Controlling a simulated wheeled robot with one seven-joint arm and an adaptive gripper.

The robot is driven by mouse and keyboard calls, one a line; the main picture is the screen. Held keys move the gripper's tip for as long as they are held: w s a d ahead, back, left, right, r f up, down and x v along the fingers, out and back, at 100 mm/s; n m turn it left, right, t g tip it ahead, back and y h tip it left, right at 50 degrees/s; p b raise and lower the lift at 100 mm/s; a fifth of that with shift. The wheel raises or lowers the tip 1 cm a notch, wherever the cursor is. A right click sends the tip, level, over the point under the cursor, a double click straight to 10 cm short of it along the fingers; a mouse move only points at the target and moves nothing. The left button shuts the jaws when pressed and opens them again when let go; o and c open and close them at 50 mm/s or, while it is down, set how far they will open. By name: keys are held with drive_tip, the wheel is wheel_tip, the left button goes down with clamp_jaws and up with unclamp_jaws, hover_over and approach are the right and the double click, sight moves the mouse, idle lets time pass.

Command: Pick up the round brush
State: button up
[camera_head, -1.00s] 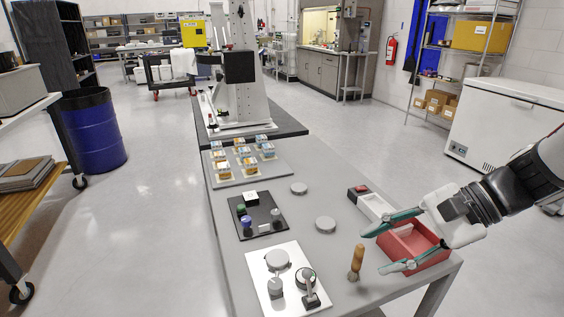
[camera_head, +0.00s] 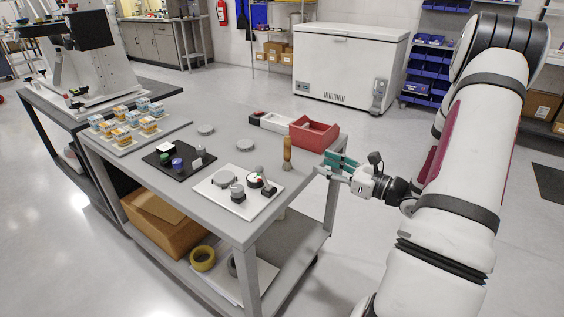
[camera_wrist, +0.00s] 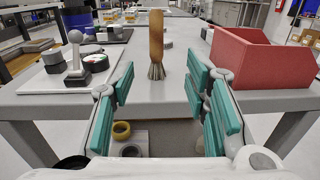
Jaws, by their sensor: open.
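The round brush (camera_head: 287,153) stands upright near the front right edge of the grey table, orange-brown handle up and bristles down. In the wrist view the brush (camera_wrist: 156,45) is straight ahead, between the two finger lines but beyond the fingertips. My gripper (camera_head: 338,163) is just off the table's right edge, apart from the brush, pointing toward it. In the wrist view my gripper (camera_wrist: 158,88) has its teal finger pads wide apart with nothing between them.
A red bin (camera_head: 313,134) stands right behind the brush, to its right in the wrist view. A white board (camera_head: 237,190) with grey knobs lies left of the brush. A black board (camera_head: 180,157) and a tray of small boxes (camera_head: 127,127) are farther left.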

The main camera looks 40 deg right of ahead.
sight(287, 150)
drive_tip(key=x, duration=0.7)
drive_tip(key=shift+w+a+b, duration=0.2)
drive_tip(key=shift+w+b, duration=0.15)
drive_tip(key=shift+a+b+x, duration=0.2)
drive_tip(key=shift+b+x, duration=0.15)
drive_tip(key=shift+x, duration=2.35)
drive_tip(key=shift+s+r, duration=0.1)
clamp_jaws()
